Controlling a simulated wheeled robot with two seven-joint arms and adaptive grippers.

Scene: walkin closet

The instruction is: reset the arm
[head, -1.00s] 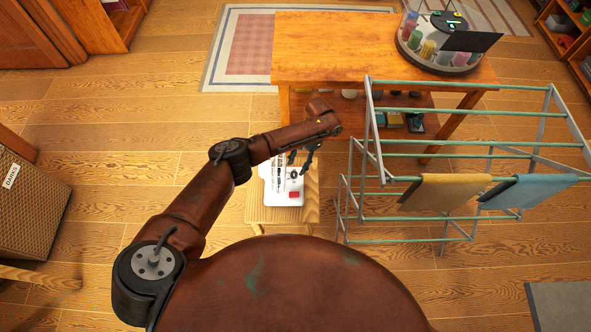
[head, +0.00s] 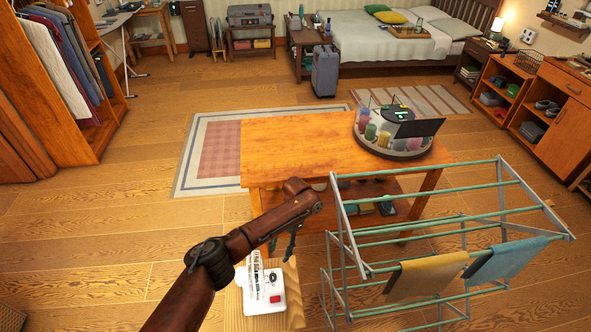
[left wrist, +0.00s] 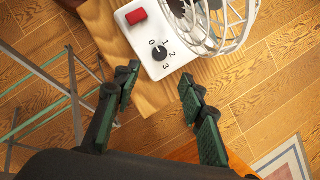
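My left arm reaches in from the bottom of the head view. My left gripper (head: 283,246) hangs above and just beyond a white appliance on a small wooden stool. In the left wrist view the left gripper (left wrist: 158,76) has its two dark green fingers spread apart with nothing between them. The white appliance (left wrist: 160,58) has a red switch, a dial marked 0 to 3 and a round wire guard. It also shows from above in the head view (head: 264,300). My right gripper is not in view.
The wooden stool (head: 288,312) stands before a wooden table (head: 290,150), which bears a round tray-like device (head: 398,130). A drying rack (head: 440,235) with a yellow and a blue cloth stands close to the right of my gripper. The floor on the left is clear.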

